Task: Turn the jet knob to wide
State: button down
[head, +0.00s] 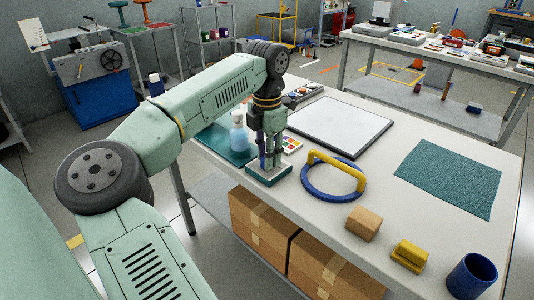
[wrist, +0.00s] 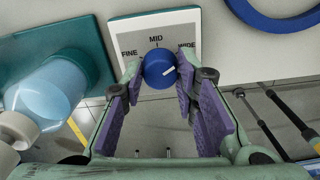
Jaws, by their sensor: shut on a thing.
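The jet knob (wrist: 157,66) is a round blue knob on a white panel (wrist: 178,22) marked FINE, MID and WIDE. Its white pointer line sits toward the right side, on the WIDE side of MID. My gripper (wrist: 163,76) has its purple-padded fingers around the knob, one on each side, and is shut on it. In the head view, my gripper (head: 270,162) points down over the small teal-edged knob box (head: 268,178) at the table's near edge. The fingers hide most of the knob there.
A spray bottle (head: 239,138) with blue liquid stands on a teal mat close left of my gripper. A blue ring with a yellow handle (head: 335,165) lies just right. A white board (head: 340,126), wooden block (head: 363,223), yellow block (head: 410,255) and blue cup (head: 472,276) are farther off.

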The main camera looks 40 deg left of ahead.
jog(key=c, duration=1.2)
grip_release()
jog(key=shift+c, duration=0.2)
notch_tip(320, 180, up, 12)
jog(key=shift+d, duration=0.1)
